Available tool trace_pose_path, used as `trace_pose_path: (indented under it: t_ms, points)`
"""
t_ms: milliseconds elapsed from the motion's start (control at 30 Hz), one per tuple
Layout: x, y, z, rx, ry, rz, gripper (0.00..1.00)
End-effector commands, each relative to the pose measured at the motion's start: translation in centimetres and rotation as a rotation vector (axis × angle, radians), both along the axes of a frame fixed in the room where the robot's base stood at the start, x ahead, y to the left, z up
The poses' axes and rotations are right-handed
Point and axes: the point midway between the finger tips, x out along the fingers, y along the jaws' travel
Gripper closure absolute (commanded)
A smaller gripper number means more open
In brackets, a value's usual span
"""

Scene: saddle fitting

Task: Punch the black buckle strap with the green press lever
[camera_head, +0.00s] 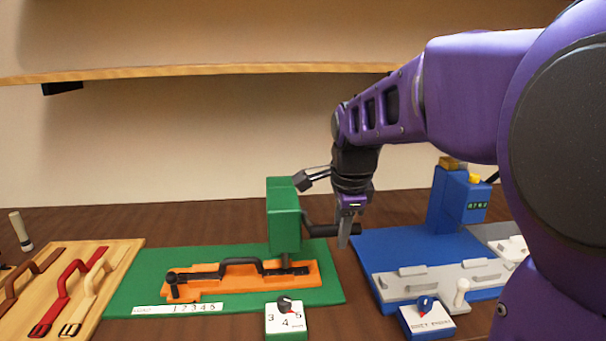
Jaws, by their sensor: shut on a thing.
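The green press (284,215) stands at the back right of a green base plate (130,294). Its dark lever (325,230) sticks out to the right from the press body. My gripper (346,230) points down at the lever's outer part and is shut on it; the exact contact is hard to see. The black buckle strap (240,264) lies in an orange holder (213,288), its right end under the press head. A black knob post (174,284) stands at the holder's left end.
A wooden board (100,311) with brown, red and cream straps lies left. A number strip (178,309) and a dial box (286,316) sit in front. A blue station (390,248) with a grey fixture stands right. A shelf (200,72) runs above.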

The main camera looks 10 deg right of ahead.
Motion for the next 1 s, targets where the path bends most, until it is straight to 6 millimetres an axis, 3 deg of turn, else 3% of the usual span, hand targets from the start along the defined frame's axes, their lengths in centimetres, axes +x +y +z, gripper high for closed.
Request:
trace_pose_path:
  t_ms: [1000]
  points:
    - [-1.5, 0.0, -4.8, 0.0, 0.015, 0.0, 0.95]
